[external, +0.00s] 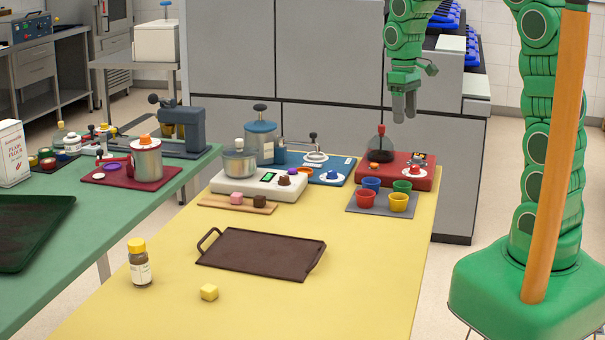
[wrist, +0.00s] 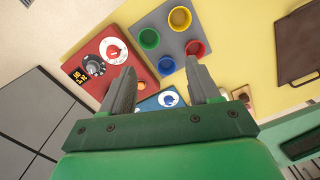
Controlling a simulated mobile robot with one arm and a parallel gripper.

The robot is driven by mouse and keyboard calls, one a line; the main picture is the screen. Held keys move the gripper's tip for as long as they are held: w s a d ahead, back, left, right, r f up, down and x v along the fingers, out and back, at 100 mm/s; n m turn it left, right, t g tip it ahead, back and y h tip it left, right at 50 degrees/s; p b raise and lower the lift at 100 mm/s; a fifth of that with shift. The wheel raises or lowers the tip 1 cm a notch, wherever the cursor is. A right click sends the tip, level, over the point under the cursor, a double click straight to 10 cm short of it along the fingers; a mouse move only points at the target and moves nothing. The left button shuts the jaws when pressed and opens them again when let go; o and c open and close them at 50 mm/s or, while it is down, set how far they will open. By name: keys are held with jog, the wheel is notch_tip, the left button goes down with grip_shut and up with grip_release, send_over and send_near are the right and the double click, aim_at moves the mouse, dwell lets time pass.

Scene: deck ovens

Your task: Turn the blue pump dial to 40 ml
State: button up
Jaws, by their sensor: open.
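The blue pump unit (external: 318,163) stands near the far edge of the yellow table, left of the red unit. Its white dial with a blue knob (external: 332,175) faces up at its front right corner. In the wrist view this dial (wrist: 168,99) shows between my fingers, close to the gripper's palm; part of the unit is hidden behind the gripper. The scale marks are too small to read. My gripper (external: 404,105) is open and empty, pointing down high above the red unit, to the right of the blue dial. Both fingers (wrist: 162,76) are apart in the wrist view.
The red unit (external: 420,178) has a dark flask and its own dials. In front, a grey mat (external: 378,206) carries several coloured cups. A white unit (external: 245,185) stands left of the blue one. A dark tray (external: 262,252) lies nearer; the front right tabletop is clear.

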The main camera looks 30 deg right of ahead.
jog(key=w+a+f+n, duration=0.2)
jog(key=w+a+f, duration=0.15)
jog(key=w, duration=0.65)
jog(key=n, duration=0.2)
send_over(332, 171)
jog(key=shift+t, duration=0.4)
notch_tip(332, 171, down, 10)
jog(key=shift+f, duration=4)
jog(key=shift+c, duration=0.4)
jog(key=c, duration=0.9)
